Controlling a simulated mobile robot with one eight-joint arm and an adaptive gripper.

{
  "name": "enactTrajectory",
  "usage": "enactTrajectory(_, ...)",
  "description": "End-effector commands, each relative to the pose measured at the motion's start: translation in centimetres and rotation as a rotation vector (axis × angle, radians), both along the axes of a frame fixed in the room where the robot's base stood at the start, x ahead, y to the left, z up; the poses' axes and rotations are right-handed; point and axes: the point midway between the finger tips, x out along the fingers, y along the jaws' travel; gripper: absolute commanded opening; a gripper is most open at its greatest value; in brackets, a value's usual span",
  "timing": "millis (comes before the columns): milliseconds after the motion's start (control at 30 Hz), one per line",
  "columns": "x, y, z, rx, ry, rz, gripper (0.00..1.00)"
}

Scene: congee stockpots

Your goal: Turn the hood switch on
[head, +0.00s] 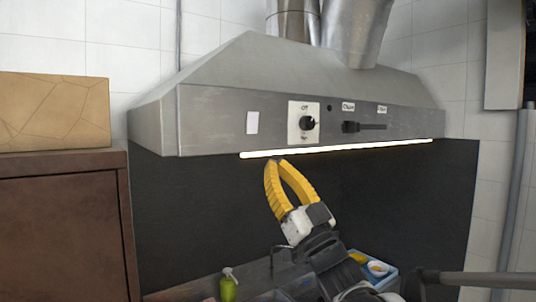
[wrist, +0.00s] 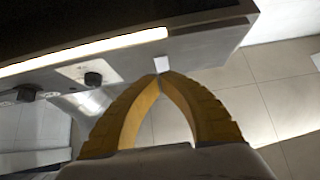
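The hood switch (head: 307,123) is a round black knob on a white plate on the front of the grey metal range hood (head: 215,115). The plate reads "Off" above the knob; the lower mark is too small to read surely. The knob's pointer setting is hard to tell. The knob also shows in the wrist view (wrist: 92,79), left of the fingers. My gripper (head: 277,163) has yellow fingers whose tips meet, with nothing between them. It is below the hood's front edge, lower left of the knob and apart from it. The fingertips also show in the wrist view (wrist: 163,76).
A black lever (head: 365,127) sits right of the knob, and a blank white label (head: 252,123) left of it. A lit strip (head: 335,149) runs along the hood's lower edge. A brown cabinet (head: 62,225) stands left. A green bottle (head: 228,286) and blue tray (head: 372,267) are below.

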Motion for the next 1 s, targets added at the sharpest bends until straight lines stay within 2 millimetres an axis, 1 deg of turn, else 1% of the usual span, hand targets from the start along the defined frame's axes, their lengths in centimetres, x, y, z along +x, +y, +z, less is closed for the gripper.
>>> enactTrajectory(33,-0.4,-0.4,-0.7,0.0,-0.001,-0.001,0.0)
enactTrajectory(200,-1.1,-0.8,-1.7,0.0,-0.001,-0.001,0.0)
enactTrajectory(567,-1.2,-0.9,-1.8,0.0,0.0,-0.001,0.0)
enactTrajectory(667,-1.0,-1.5,-3.0,-0.001,0.028,-0.028,0.0)
enactTrajectory(733,-0.6,-2.6,-5.4,-0.01,0.086,-0.083,0.0)
enactTrajectory(767,-0.4,-3.3,-6.9,-0.014,0.124,-0.115,0.0)
enactTrajectory(867,0.1,-6.5,-13.8,-0.044,0.295,-0.249,0.0)
enactTrajectory(900,0.0,-7.9,-17.0,-0.058,0.373,-0.302,0.0)
enactTrajectory(967,-0.5,-9.7,-21.8,-0.086,0.492,-0.369,0.0)
enactTrajectory(1000,-1.1,-10.8,-24.9,-0.105,0.568,-0.407,0.0)
